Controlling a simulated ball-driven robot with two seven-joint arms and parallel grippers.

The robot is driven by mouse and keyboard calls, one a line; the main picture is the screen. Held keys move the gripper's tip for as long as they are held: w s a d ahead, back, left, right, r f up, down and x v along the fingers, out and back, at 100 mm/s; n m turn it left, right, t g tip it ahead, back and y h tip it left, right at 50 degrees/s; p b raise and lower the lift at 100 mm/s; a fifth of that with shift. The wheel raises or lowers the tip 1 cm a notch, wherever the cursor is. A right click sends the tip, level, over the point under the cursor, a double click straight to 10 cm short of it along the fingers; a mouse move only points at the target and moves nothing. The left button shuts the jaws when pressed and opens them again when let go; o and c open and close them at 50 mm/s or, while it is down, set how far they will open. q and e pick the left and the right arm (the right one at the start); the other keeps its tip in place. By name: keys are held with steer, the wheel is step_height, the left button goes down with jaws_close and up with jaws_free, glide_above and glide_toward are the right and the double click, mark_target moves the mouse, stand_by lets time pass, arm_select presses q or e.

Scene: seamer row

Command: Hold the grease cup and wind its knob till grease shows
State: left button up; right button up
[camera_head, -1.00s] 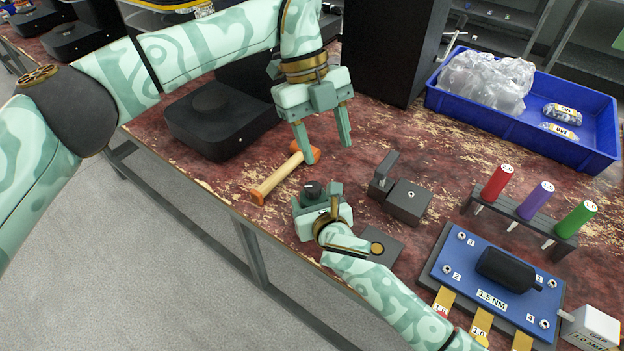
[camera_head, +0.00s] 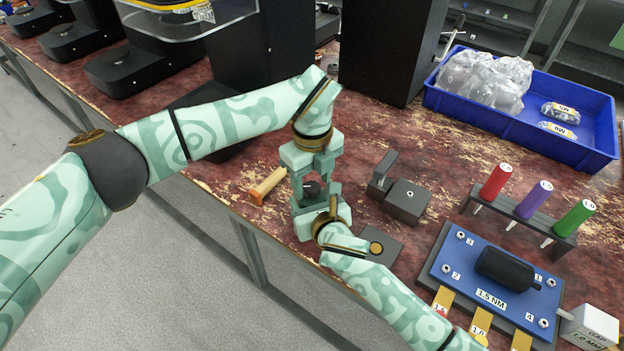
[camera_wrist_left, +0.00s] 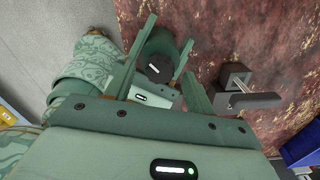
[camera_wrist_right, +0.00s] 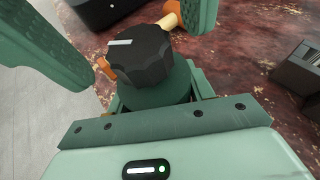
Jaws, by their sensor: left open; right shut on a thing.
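The grease cup shows in the right wrist view as a dark green body (camera_wrist_right: 158,95) with a black ribbed knob (camera_wrist_right: 140,55) on top, a white mark on it. My right gripper (camera_head: 320,212) is shut on the cup's body and holds it above the bench. My left gripper (camera_head: 312,178) is open above the cup, its fingers pointing down on either side of the knob. In the left wrist view the knob (camera_wrist_left: 158,68) lies between the spread fingers, with gaps beside it. No grease is visible.
A mallet (camera_head: 266,187) lies left of the grippers. A dark block fixture (camera_head: 407,201) stands to the right, with a flat plate (camera_head: 380,246) nearer. Further right are a blue board (camera_head: 465,265), a tool rack (camera_head: 520,217) and a blue bin (camera_head: 520,120).

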arm_select(q)
steer(key=shift+f, duration=0.3)
steer(key=c, duration=1)
steer(key=shift+m, duration=0.3)
steer(key=m, duration=0.3)
steer(key=shift+m, duration=2.5)
